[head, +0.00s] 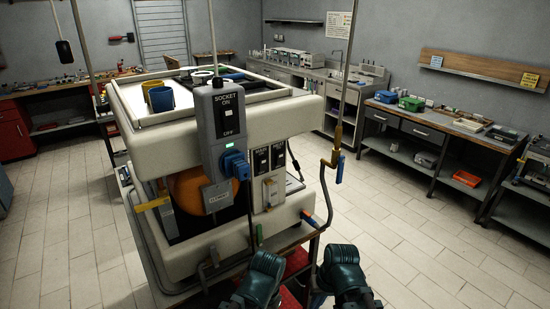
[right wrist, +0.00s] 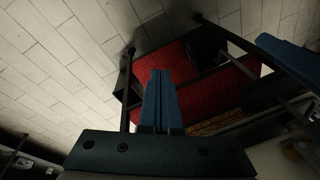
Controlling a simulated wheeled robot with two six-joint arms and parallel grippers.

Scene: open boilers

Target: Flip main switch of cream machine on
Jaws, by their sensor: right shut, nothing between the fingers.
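The cream machine (head: 150,135) stands in the middle of the head view. On its front face are two small black switch plates, a left one (head: 261,160) and a right one (head: 278,156); their lettering and lever positions are too small to tell. A grey socket box (head: 222,125) marked ON and OFF hangs before it, with a green light and a blue plug (head: 236,164). In the right wrist view my right gripper (right wrist: 160,74) has its blue fingers together, empty, above a red surface. My left arm (head: 260,278) shows at the bottom of the head view; its finger state cannot be made out.
A bent pipe with a brass valve and blue handle (head: 340,170) rises right of the machine. Blue and yellow cups (head: 160,98) stand on its top. Workbenches (head: 440,130) line the walls. The tiled floor (head: 415,225) to the right is clear.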

